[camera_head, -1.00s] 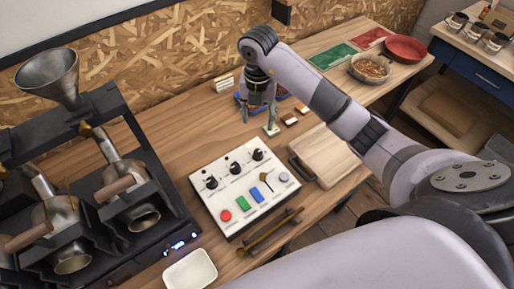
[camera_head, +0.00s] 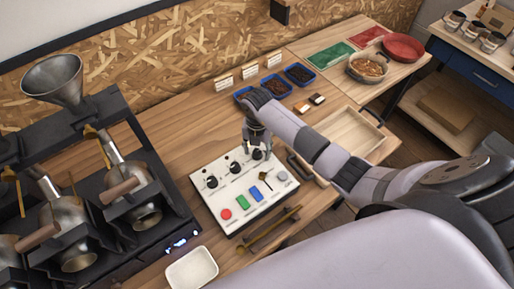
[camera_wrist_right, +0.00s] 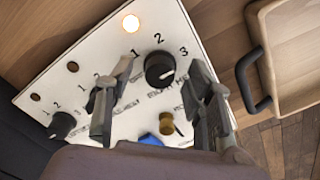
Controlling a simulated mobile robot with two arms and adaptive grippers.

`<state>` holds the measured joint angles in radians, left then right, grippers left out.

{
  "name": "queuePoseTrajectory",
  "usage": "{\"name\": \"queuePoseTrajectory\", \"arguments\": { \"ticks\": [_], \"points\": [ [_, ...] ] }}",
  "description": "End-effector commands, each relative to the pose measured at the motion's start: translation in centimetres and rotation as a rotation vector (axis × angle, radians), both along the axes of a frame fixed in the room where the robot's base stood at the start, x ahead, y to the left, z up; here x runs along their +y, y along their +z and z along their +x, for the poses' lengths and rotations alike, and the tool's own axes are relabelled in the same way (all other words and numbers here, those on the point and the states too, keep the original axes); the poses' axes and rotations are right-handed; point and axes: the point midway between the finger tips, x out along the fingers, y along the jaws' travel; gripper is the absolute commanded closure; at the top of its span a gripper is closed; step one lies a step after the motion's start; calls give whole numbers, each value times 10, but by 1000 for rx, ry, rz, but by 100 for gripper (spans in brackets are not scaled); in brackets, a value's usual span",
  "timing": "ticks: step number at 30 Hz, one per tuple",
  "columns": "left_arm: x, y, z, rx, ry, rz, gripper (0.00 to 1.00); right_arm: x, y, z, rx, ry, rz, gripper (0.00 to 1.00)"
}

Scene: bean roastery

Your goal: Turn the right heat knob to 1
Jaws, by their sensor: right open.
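The white control panel (camera_head: 228,205) has three black knobs along its far edge. The right heat knob (camera_head: 257,154) is partly covered by my right gripper (camera_head: 257,150). In the right wrist view, the right heat knob (camera_wrist_right: 158,66) is black, with numbers 1, 2 and 3 around it. My open right gripper (camera_wrist_right: 160,67) has one fingertip on each side of this knob in that view. Whether the fingers touch it, I cannot tell. My left gripper is out of view.
A lit lamp (camera_wrist_right: 130,23) is by the knob. The middle knob (camera_head: 235,168) and left knob (camera_head: 211,183) stand to the left. A wooden tray (camera_head: 350,135) with a dark handle lies right of the panel. The roaster (camera_head: 135,205) stands at left; a white dish (camera_head: 191,268) lies in front.

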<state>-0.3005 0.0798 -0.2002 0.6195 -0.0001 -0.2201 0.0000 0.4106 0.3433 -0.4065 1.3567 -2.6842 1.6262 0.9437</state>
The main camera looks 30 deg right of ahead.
Motion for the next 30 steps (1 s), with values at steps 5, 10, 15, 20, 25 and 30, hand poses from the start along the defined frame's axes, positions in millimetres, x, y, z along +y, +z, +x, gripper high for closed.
{"name": "queuePoseTrajectory", "arguments": {
  "ticks": [5,10,15,20,25,30],
  "points": [
    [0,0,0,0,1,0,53,0,-1,0,0,0,0,52],
    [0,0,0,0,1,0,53,0,0,0,0,0,0,61],
    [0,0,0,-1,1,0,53,0,0,0,0,0,0,72],
    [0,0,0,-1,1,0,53,0,0,0,0,0,0,83],
    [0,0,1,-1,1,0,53,0,0,0,0,0,0,94],
    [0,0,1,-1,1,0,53,0,0,0,0,1,0,100]
  ]
}}
